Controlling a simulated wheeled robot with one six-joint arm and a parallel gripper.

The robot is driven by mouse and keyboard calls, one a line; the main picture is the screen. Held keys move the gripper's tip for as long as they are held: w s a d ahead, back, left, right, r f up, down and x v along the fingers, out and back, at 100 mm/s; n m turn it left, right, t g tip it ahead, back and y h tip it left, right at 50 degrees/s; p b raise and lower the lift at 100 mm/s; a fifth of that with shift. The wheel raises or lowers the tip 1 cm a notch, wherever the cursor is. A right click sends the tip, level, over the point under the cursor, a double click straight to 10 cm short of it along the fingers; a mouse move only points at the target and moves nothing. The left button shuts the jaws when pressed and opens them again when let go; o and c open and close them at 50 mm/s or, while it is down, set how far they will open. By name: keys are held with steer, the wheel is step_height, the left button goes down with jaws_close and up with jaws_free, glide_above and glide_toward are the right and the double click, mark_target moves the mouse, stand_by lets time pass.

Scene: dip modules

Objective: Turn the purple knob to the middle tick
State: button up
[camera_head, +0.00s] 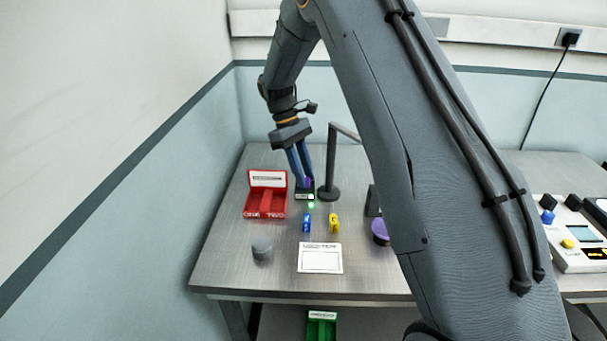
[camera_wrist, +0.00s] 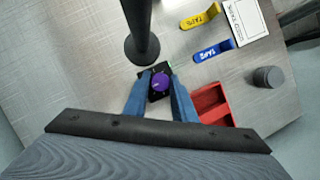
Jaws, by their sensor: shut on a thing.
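The purple knob (camera_wrist: 159,82) sits on a small dark base (camera_wrist: 155,70) in the wrist view. My gripper (camera_wrist: 160,78) reaches down with its two blue fingers on either side of the knob, shut on it. In the head view my gripper (camera_head: 304,180) is at the dark base (camera_head: 304,195), and only a sliver of purple (camera_head: 307,183) shows between and beside the fingers. A green light glows at the base's front. The ticks and the direction of the knob's pointer are too small to read.
A dark post (camera_head: 329,190) with a bent arm stands close right of the base. A red two-part tray (camera_head: 265,203) is close left. Blue (camera_head: 307,223) and yellow (camera_head: 334,223) tags, a white card (camera_head: 320,258), a grey cylinder (camera_head: 262,247) and a purple round thing (camera_head: 379,229) lie nearer.

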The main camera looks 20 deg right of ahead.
stand_by(0.4)
steer(key=o, duration=0.8)
steer(key=shift+c, duration=0.2)
steer(key=b+v, duration=0.2)
steer(key=v, duration=0.5)
steer(key=shift+w+r, duration=0.15)
steer(key=shift+r, duration=0.25)
